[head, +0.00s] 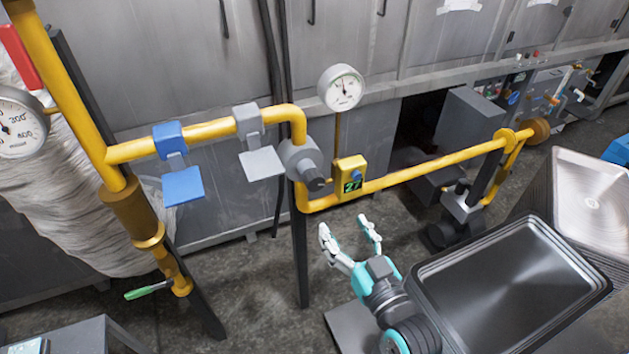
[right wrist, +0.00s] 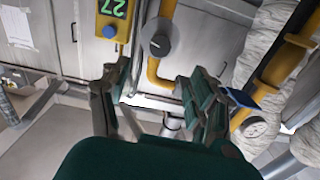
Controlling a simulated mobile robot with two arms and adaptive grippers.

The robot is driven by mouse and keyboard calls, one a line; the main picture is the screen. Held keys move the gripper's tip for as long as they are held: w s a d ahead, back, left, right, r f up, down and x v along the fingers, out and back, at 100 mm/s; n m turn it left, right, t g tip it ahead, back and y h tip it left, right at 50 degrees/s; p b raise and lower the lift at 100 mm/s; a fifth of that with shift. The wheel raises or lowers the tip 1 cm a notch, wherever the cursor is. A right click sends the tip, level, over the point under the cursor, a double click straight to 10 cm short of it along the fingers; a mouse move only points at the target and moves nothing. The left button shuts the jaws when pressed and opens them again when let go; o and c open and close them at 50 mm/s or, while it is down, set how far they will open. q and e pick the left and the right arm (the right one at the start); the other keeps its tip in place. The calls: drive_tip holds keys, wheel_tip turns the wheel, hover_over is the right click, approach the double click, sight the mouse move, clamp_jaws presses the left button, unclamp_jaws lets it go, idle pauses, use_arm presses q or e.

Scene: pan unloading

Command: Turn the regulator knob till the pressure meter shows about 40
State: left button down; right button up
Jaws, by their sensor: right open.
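The regulator (head: 300,157) is a grey body on the yellow pipe, with a dark round knob (head: 315,180) facing me. The knob also shows in the right wrist view (right wrist: 160,44), ahead of the fingers. The pressure meter (head: 352,180) is a small yellow box right of the knob; its green digits read 27. It shows upside down in the right wrist view (right wrist: 114,20). My right gripper (head: 348,234) is open and empty, below and to the right of the knob, apart from it. My left gripper is not in view.
A round dial gauge (head: 342,88) stands above the pipe, and another is at the left edge (head: 18,125). Blue (head: 183,186) and grey (head: 262,164) valve handles are on the left pipe. A dark tray (head: 510,290) lies right of my right arm.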

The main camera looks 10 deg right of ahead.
sight(316, 185)
drive_tip(key=w+a, duration=0.1)
drive_tip(key=w, duration=0.3)
drive_tip(key=w+a, duration=0.1)
drive_tip(key=w, duration=0.4)
drive_tip(key=w+p, duration=0.1)
drive_tip(key=w, duration=0.4)
drive_tip(key=shift+a, duration=0.4)
drive_tip(key=shift+s, duration=0.1)
drive_tip(key=c, duration=1.2)
